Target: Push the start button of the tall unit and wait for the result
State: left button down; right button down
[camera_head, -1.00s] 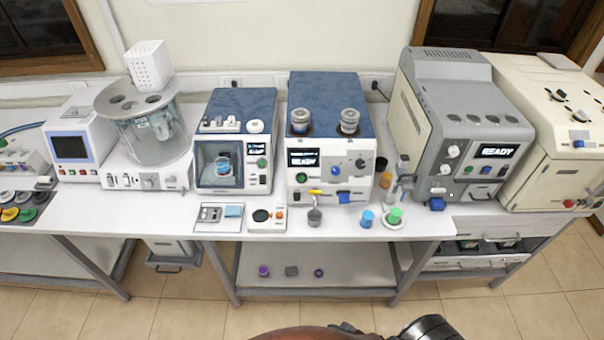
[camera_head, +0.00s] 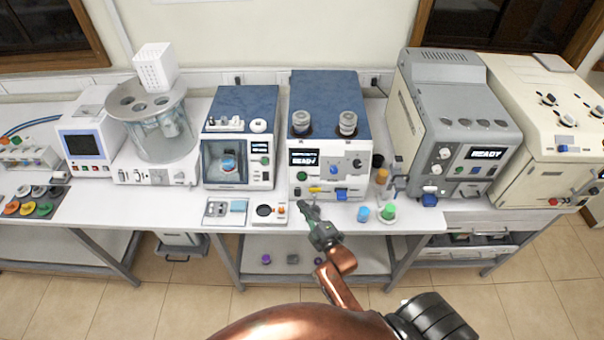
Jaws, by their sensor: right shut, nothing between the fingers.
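The tall blue-topped unit (camera_head: 325,105) stands mid-bench with two round grey caps on top. Its display (camera_head: 303,158) reads READY. My right gripper (camera_head: 303,206) is shut and empty, just in front of the unit's lower left front, near the green button. I cannot tell whether it touches anything. My left gripper is out of view.
A smaller blue-topped unit (camera_head: 240,120) stands to the left, a grey READY unit (camera_head: 460,115) to the right. A blue cup (camera_head: 363,214) and green cup (camera_head: 389,211) stand near the front edge. A small white pad with a black disc (camera_head: 265,212) lies left of my gripper.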

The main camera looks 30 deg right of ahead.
aim_at(302, 176)
notch_tip(302, 176, up, 6)
jog(key=w+n+t, duration=0.1)
jog(key=n+t, duration=0.1)
jog(key=shift+d+h, duration=0.3)
jog(key=shift+d, duration=0.05)
jog(key=shift+w, duration=0.1)
jog(key=shift+w+d+f+b, duration=0.65)
jog(key=shift+w+b, duration=0.3)
jog(key=shift+w, duration=0.2)
jog(key=shift+w+d+f+b, duration=0.6)
jog(key=shift+w+d+b, duration=0.15)
jog(key=shift+w+b, duration=0.3)
jog(key=shift+w+d+f+b, duration=0.65)
jog(key=shift+w+b, duration=0.25)
jog(key=shift+w, duration=0.3)
jog(key=shift+w+d, duration=0.1)
